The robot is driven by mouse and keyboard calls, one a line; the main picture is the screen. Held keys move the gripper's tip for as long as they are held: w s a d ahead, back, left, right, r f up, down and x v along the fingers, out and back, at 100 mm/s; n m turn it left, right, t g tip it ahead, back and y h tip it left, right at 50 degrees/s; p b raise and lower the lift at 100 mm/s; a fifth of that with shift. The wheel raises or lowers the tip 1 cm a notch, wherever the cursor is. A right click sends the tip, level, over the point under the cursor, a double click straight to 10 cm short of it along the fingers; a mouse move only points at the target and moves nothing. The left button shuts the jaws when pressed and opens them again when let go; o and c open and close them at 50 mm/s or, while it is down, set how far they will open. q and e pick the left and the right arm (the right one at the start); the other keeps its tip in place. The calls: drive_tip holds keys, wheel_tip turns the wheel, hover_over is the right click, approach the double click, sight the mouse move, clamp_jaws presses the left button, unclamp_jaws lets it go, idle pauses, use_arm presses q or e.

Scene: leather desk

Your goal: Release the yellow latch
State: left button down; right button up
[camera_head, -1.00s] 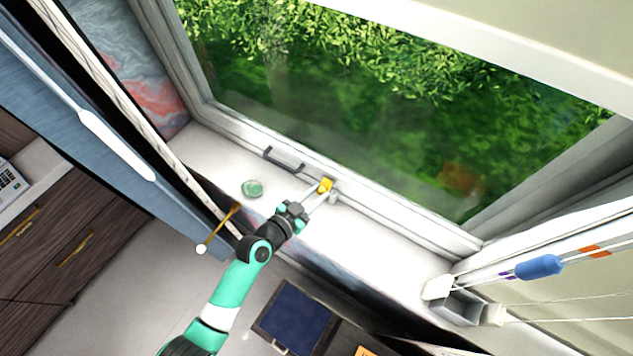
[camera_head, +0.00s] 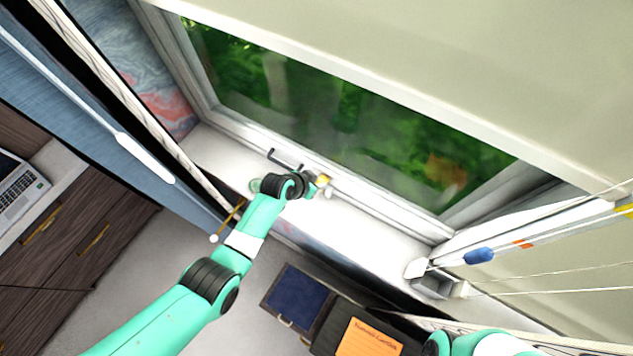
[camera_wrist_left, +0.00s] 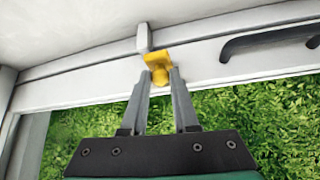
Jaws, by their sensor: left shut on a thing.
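The yellow latch (camera_head: 323,180) is small and sits on the lower window frame, just right of the dark handle. In the left wrist view the yellow latch (camera_wrist_left: 158,60) shows a flat plate and a rounded knob. My left gripper (camera_head: 315,187) reaches it from the sill side, partly hidden by its own wrist in the head view. In the left wrist view the two fingers of my left gripper (camera_wrist_left: 161,76) are shut on the knob, one on each side. My right gripper is out of view; only a teal part of my right arm shows at the bottom right.
The dark window handle (camera_head: 285,160) is close by on the frame. Blind cords and a blue cord weight (camera_head: 479,255) hang at the right.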

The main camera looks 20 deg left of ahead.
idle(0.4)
use_arm(q)
drive_tip(key=c, duration=0.7)
unclamp_jaws()
drive_tip(key=p+v, duration=1.1)
drive_tip(key=p, duration=0.1)
drive_tip(key=shift+s+r, duration=0.1)
drive_tip(key=shift+r, duration=0.2)
